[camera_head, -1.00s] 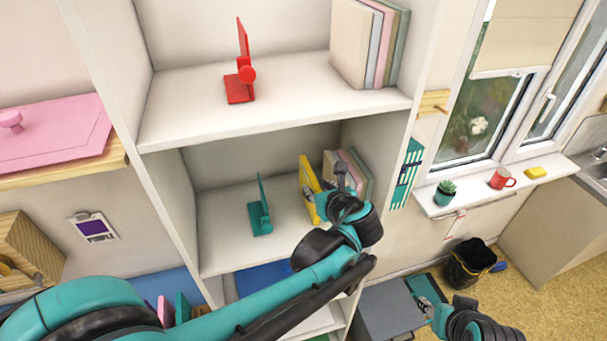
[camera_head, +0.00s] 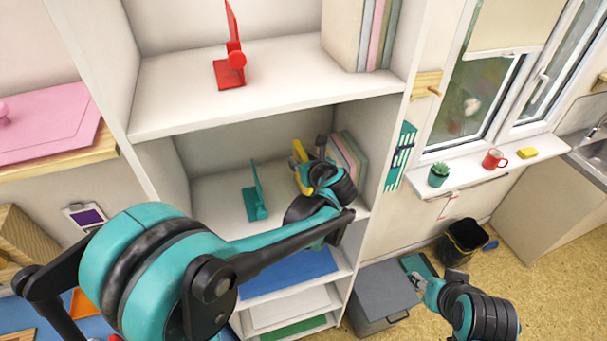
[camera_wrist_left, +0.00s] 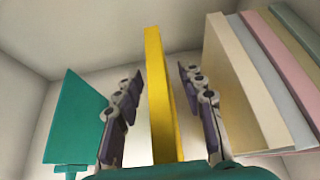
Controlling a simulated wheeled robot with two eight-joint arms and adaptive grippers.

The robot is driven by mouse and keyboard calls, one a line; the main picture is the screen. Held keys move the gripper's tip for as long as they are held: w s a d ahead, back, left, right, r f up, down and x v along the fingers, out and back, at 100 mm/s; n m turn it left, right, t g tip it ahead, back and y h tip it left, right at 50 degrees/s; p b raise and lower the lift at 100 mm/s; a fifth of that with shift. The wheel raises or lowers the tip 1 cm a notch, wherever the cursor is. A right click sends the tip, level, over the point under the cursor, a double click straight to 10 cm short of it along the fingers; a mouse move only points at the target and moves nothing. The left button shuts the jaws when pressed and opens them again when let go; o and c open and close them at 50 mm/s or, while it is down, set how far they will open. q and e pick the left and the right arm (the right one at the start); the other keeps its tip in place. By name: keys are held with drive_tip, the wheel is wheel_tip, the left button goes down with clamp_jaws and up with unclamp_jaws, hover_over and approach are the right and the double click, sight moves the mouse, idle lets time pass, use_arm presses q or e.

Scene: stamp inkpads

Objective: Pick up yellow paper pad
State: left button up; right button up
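The yellow paper pad (camera_wrist_left: 158,100) stands upright on the middle shelf, and its top shows in the head view (camera_head: 299,151), partly hidden by my left gripper. My left gripper (camera_wrist_left: 160,73) is open, with one finger on each side of the pad. Gaps show between the fingers and the pad. In the head view the left gripper (camera_head: 307,160) reaches into the shelf compartment from the front. My right gripper (camera_head: 413,279) is low at the right, away from the shelf; its fingers are too small to judge.
A teal stand (camera_wrist_left: 75,120) is left of the pad. Several upright books (camera_wrist_left: 245,85) stand close on its right. The shelf above (camera_head: 280,85) holds a red stand (camera_head: 231,66) and more books. A grey box (camera_head: 385,290) is on the floor.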

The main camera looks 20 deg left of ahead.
use_arm(q)
clamp_jaws()
